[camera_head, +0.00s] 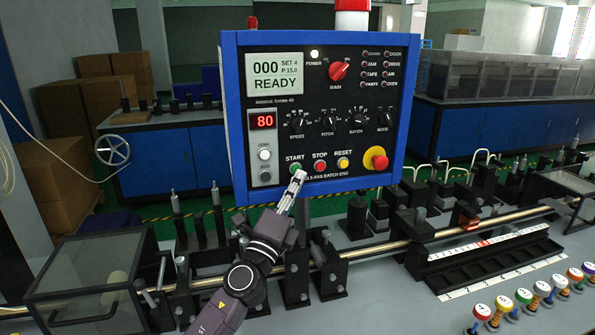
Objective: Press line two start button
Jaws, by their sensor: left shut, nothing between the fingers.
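A blue-framed control panel (222,120) faces me. Along its lower part are a green START button (295,168), a red STOP button (320,167) and a yellow RESET button (343,163). I see no legible "line two" label. My left gripper (299,174) is shut and empty, its fingertips at the START button's lower edge in the picture. I cannot tell whether they touch it. The panel's screen (274,76) reads "READY". My right gripper is not in view.
A red emergency knob (380,163) on yellow sits at the panel's lower right. Below run a long metal bar (390,246) and black brackets. Several numbered coloured caps (503,303) stand at the lower right. A clear-lidded box (85,265) is at left.

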